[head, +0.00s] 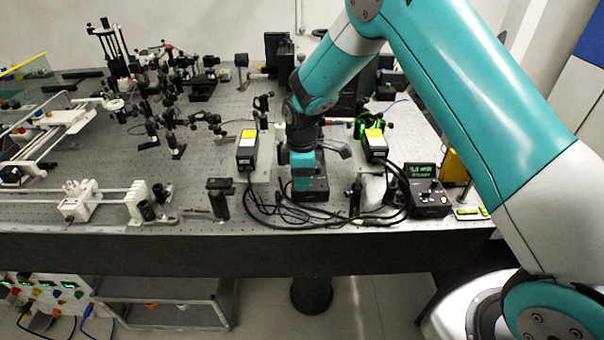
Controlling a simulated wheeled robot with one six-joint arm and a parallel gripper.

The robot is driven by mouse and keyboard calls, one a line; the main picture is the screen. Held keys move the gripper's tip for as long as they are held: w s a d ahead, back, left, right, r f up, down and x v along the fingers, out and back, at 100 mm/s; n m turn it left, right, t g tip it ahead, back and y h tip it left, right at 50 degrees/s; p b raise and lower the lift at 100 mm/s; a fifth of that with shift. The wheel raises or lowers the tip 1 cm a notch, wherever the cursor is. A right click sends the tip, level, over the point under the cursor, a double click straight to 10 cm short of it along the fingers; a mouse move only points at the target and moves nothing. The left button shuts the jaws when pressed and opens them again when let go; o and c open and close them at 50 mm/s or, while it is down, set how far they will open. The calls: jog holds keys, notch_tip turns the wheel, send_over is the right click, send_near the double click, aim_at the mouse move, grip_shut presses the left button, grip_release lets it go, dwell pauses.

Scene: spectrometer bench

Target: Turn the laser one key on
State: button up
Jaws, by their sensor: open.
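A black control box (314,192) stands near the bench's front edge in the middle of the head view. The teal end of my arm comes down in front of it and hides its upper part, so I cannot make out a key on it. My gripper (303,182) is at this box, open; its fingers are hard to make out and I cannot tell whether they touch anything. A second black control box (428,199) with a lit green display stands to the right, with small knobs on its face. I see no label telling which box is laser one.
Two black laser heads with yellow labels, left (247,152) and right (375,147), flank my wrist. Black cables (262,212) loop along the front edge. Optical mounts (175,130) crowd the bench's left and back. A white rail assembly (85,200) lies front left.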

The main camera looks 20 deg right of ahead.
grip_shut()
jog(key=shift+m, duration=0.4)
jog(key=m+b, duration=0.1)
jog(key=m, duration=0.2)
jog(key=shift+m, duration=0.4)
jog(key=m+b, duration=0.1)
jog(key=m, duration=0.3)
jog(key=m+b, duration=0.1)
jog(key=m, duration=0.8)
jog(key=shift+r, duration=0.1)
jog(key=shift+w+m, duration=0.1)
jog(key=shift+m, duration=0.2)
